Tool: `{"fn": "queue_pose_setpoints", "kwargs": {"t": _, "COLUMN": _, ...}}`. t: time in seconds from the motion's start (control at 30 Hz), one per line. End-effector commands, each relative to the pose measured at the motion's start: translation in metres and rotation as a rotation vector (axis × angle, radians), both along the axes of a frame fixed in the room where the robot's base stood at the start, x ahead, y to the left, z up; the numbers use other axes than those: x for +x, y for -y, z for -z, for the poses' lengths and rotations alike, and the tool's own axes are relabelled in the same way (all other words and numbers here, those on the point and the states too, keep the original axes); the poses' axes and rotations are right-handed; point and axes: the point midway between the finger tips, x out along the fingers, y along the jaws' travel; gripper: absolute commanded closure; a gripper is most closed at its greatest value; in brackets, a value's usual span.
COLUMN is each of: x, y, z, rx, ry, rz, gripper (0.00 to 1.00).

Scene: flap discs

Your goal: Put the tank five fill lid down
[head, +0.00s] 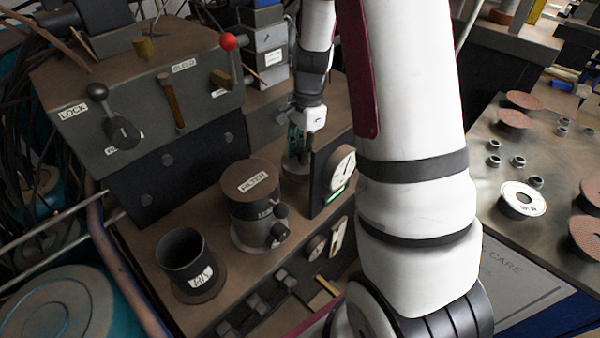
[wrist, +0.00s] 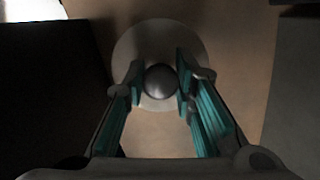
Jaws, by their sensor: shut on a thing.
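My gripper (head: 295,140) has teal finger pads and reaches down behind the gauge box in the head view. In the wrist view, its fingers (wrist: 160,82) are shut on a round dark knob (wrist: 161,81). The knob stands at the middle of a flat grey round lid (wrist: 145,45), which I take as the fill lid. In the head view the lid (head: 295,168) is partly hidden by the gauge box. I cannot tell whether it touches the surface below. No tank number is readable on it.
A gauge box (head: 333,175) stands close to the gripper's right. A labelled capped cylinder (head: 252,207) and an open dark cup (head: 188,262) stand nearer the front of the brown bench. A control box with levers (head: 140,95) is at left. Discs and nuts lie on the right table (head: 500,165).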

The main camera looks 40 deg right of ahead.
Motion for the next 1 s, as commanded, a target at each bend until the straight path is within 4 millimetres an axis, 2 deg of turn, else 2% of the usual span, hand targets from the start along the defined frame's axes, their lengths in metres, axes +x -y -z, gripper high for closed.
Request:
{"fn": "queue_pose_setpoints", "kwargs": {"t": 0.03, "x": -0.001, "y": 0.0, "z": 0.009, "rx": 0.002, "ry": -0.003, "rz": 0.003, "gripper": 1.0}}
{"fn": "queue_pose_setpoints", "kwargs": {"t": 0.27, "x": 0.0, "y": 0.0, "z": 0.026, "rx": 0.0, "ry": -0.001, "rz": 0.0, "gripper": 1.0}}
{"fn": "queue_pose_setpoints", "kwargs": {"t": 0.5, "x": 0.0, "y": 0.0, "z": 0.056, "rx": 0.001, "ry": -0.002, "rz": 0.002, "gripper": 1.0}}
{"fn": "queue_pose_setpoints", "kwargs": {"t": 0.9, "x": 0.0, "y": 0.0, "z": 0.062, "rx": 0.0, "ry": 0.0, "rz": 0.0, "gripper": 1.0}}
{"fn": "queue_pose_setpoints", "kwargs": {"t": 0.93, "x": 0.0, "y": 0.0, "z": 0.062, "rx": 0.0, "ry": 0.0, "rz": 0.0, "gripper": 0.71}}
{"fn": "queue_pose_setpoints", "kwargs": {"t": 1.0, "x": 0.0, "y": 0.0, "z": 0.061, "rx": 0.0, "ry": 0.0, "rz": 0.0, "gripper": 0.56}}
